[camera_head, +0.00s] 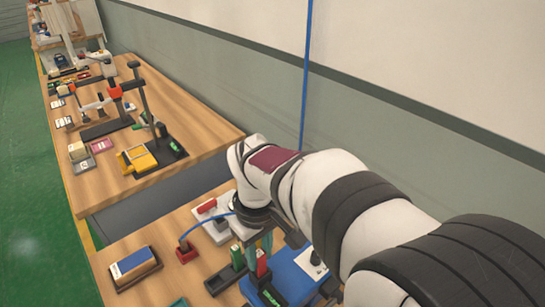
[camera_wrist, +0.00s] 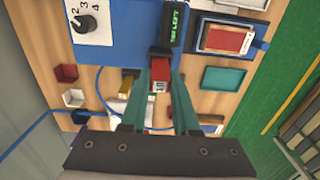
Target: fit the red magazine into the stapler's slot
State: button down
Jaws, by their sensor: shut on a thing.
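The red magazine (camera_wrist: 160,88) is a small red block held between the two teal fingers of my gripper (camera_wrist: 163,102) in the wrist view.
A blue box (camera_head: 290,279) with a white dial plate (camera_wrist: 90,22) stands close beside the magazine.

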jog(key=shift+f, duration=0.15)
jog(key=c, duration=0.7)
grip_release()
jog(key=shift+o, duration=0.2)
jog(key=shift+r, duration=0.25)
notch_tip(320, 180, up, 11)
jog(key=s+d+f+m+y, duration=0.1)
jog(key=s+d+f+m, duration=0.4)
jog(key=s+m, duration=0.2)
jog(key=s+d+f+m, duration=0.5)
jog(key=s+d+m, duration=0.1)
jog(key=s, duration=0.5)
jog(key=shift+s+d+m+y, duration=0.3)
jog(key=shift+m+y, duration=0.1)
jog(key=shift+m, duration=0.4)
